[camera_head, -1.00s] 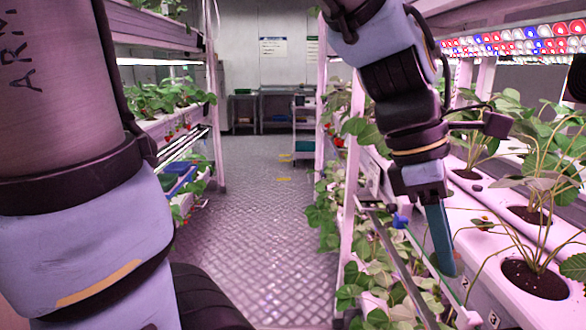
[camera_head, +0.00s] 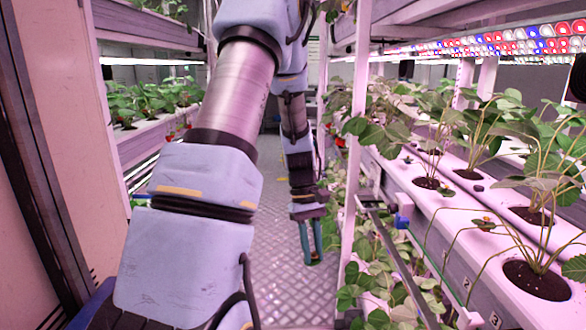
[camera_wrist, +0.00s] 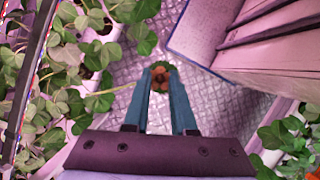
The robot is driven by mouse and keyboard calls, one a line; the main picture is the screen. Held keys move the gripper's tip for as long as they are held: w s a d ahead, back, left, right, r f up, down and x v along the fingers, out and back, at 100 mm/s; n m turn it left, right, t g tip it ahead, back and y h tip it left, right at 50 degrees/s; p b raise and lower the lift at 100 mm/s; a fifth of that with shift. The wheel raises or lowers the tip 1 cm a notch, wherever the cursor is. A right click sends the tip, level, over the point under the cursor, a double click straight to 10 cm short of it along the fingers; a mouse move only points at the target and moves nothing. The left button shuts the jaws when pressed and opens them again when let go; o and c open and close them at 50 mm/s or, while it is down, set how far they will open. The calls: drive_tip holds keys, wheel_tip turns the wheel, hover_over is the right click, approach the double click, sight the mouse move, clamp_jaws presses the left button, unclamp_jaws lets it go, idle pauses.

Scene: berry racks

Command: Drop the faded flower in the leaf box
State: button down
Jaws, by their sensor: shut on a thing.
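In the wrist view my gripper (camera_wrist: 160,82) is shut on the faded flower (camera_wrist: 159,77), a small brown-orange bloom with a green rim between the blue fingertips. A thin stem trails from it to the left. In the head view my gripper (camera_head: 312,257) points down over the aisle floor; the flower is too small to make out there. A pale, open box-like thing with a blue edge (camera_wrist: 190,62) stands at upper right in the wrist view, beside and apart from the fingertips. I cannot tell whether it is the leaf box.
Planted white troughs (camera_head: 455,219) line the right side, with a metal rail (camera_head: 400,255) and leaves reaching towards the aisle. A left rack (camera_head: 150,135) also holds plants. The patterned floor (camera_head: 285,220) between them is clear. Strawberry leaves (camera_wrist: 55,70) fill the wrist view's left side.

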drive_tip(key=w+a+f+m+y, duration=0.1)
drive_tip(key=a+f+m, duration=0.3)
drive_tip(key=a+f, duration=0.9)
drive_tip(key=shift+w+a+f+y, duration=0.2)
drive_tip(key=shift+w+a+y, duration=0.2)
drive_tip(key=shift+w+a, duration=0.4)
drive_tip(key=shift+s, duration=0.1)
